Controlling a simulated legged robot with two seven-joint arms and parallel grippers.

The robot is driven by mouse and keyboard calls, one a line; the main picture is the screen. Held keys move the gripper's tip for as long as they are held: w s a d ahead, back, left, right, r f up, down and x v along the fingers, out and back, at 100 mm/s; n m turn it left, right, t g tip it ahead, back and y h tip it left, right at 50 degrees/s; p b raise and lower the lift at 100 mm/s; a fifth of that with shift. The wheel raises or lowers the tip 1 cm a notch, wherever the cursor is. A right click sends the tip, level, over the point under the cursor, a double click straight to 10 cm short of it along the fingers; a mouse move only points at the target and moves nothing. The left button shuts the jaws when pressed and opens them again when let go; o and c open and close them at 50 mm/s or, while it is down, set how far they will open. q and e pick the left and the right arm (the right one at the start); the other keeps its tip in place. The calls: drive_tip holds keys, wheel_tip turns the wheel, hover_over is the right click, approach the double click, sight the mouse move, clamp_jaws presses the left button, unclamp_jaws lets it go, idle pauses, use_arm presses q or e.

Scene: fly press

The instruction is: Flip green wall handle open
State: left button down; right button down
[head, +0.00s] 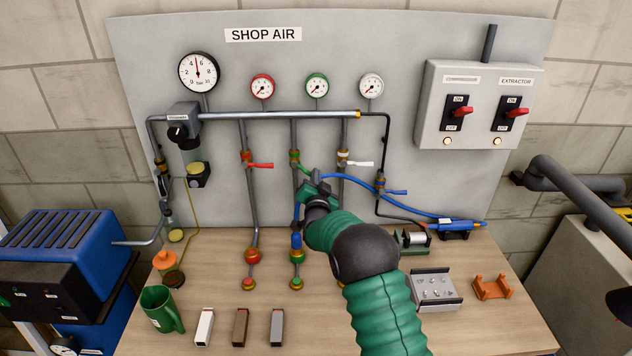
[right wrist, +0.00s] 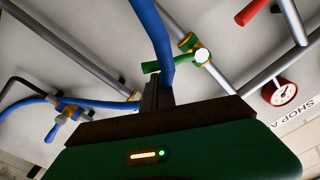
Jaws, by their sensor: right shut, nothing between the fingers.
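The green handle (head: 304,167) sits on a valve (head: 295,155) with green and brass parts, on the vertical pipe below the green gauge. In the right wrist view the green handle (right wrist: 165,65) sticks out sideways from its pipe, at an angle to it. My right gripper (head: 318,185) is just below and right of the handle in the head view. In the right wrist view its fingers (right wrist: 158,90) are together and empty, their tips close to the handle. I cannot tell whether they touch it. My left gripper is not in view.
A blue hose (right wrist: 154,30) passes right beside my fingertips. Red (head: 262,165), white (head: 362,163) and blue (head: 397,192) handles are on neighbouring pipes, all pointing right. The wooden bench (head: 330,335) below holds a green jug (head: 160,310) and several small blocks.

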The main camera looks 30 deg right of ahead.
drive_tip(key=w+a+f+m+b, duration=0.2)
drive_tip(key=a+f+m+b, duration=0.2)
drive_tip(key=m+b, duration=0.7)
drive_tip(key=b, duration=0.4)
drive_tip(key=shift+w+f+b, duration=0.25)
drive_tip(key=shift+f+b, duration=0.1)
drive_tip(key=shift+m, duration=0.3)
